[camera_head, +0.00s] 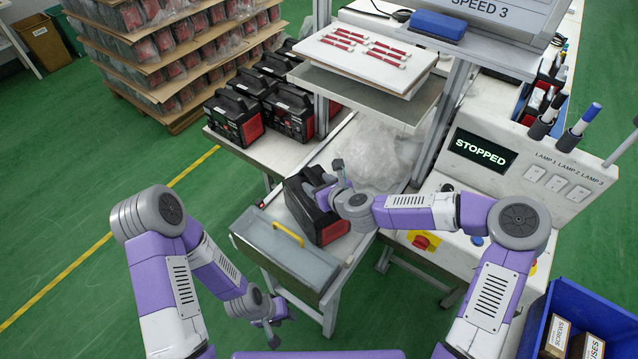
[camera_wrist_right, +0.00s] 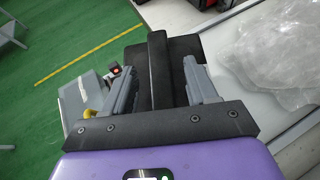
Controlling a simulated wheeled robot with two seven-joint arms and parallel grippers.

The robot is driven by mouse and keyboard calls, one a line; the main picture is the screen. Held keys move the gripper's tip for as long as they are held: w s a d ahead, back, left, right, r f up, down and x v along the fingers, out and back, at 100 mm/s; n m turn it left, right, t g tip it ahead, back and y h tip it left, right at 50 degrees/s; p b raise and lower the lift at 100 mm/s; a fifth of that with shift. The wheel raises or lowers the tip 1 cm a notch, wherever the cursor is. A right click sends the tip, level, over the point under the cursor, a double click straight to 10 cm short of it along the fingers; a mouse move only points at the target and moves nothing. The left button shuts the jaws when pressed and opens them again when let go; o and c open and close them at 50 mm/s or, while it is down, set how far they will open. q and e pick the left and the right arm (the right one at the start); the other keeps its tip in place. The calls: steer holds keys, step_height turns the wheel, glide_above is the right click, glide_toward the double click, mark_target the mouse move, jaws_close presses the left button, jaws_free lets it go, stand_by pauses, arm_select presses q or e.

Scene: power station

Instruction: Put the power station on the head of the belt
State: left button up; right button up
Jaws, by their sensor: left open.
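The black power station with red trim (camera_head: 328,228) sits at the near end of the pale belt (camera_head: 335,150), just behind a grey metal tray with a yellow handle (camera_head: 285,262). My right gripper (camera_head: 334,182) is over its top. In the right wrist view, the open fingers (camera_wrist_right: 160,75) stand on either side of the black handle bar (camera_wrist_right: 157,55), with gaps showing. The head view does not show the finger contact clearly. My left gripper (camera_head: 274,335) is open and empty, low in front of the tray.
Crumpled clear plastic (camera_head: 375,150) lies on the belt behind the power station. More power stations (camera_head: 270,100) stand on a side table at the left. A shelf (camera_head: 365,60) overhangs the belt. A control panel reading STOPPED (camera_head: 480,150) and a blue bin (camera_head: 575,320) are at right.

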steer(key=p+v, duration=0.1)
steer(key=v, duration=1.1)
steer(key=shift+p, duration=0.3)
steer(key=shift+f, duration=0.1)
